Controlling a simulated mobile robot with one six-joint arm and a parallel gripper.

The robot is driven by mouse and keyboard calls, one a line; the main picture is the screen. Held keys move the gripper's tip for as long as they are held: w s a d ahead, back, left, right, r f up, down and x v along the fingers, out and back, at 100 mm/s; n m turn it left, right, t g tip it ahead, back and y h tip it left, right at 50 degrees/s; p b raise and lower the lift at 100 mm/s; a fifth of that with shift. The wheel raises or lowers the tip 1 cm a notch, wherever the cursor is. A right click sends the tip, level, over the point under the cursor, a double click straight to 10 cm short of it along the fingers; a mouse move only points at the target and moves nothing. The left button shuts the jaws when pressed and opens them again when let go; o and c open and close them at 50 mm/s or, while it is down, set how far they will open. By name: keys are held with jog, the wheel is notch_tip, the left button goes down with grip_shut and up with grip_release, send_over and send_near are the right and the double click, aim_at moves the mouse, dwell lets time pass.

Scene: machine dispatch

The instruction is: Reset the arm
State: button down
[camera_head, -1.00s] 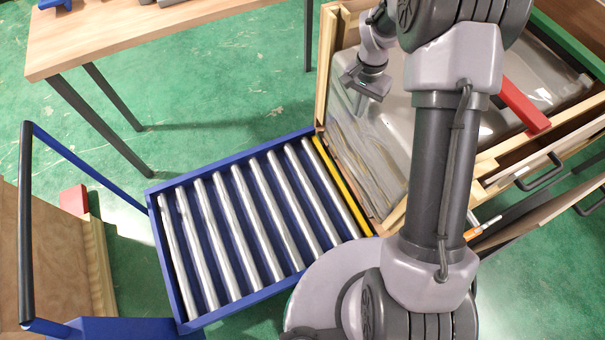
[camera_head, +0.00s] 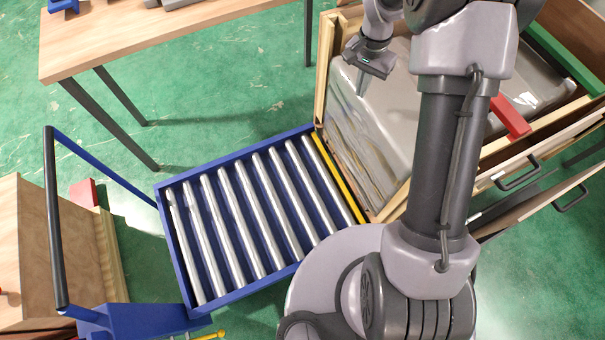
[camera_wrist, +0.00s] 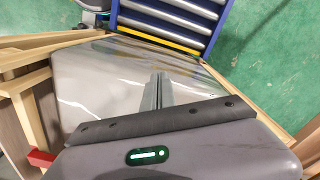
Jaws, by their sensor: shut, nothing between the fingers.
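My arm rises from the lower right of the head view and bends over at the top. My gripper (camera_head: 362,84) hangs at its end, pointing down, above a grey, glossy wrapped block (camera_head: 384,135) in a wooden-framed crate (camera_head: 322,70). In the wrist view my gripper (camera_wrist: 158,80) has its fingers together with nothing between them. The wrapped block (camera_wrist: 95,80) spreads out beneath the fingers. Whether the fingertips touch it is hard to tell, but they look clear of it.
A blue cart with metal rollers (camera_head: 245,200) and a yellow edge bar (camera_head: 338,178) stands left of the crate. A wooden table (camera_head: 150,45) is at the upper left. Open drawers with handles (camera_head: 518,178) and a red bar (camera_head: 510,116) lie right of my arm. Green floor is free between table and cart.

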notch_tip(320, 180, down, 15)
jog(key=b, duration=1.1)
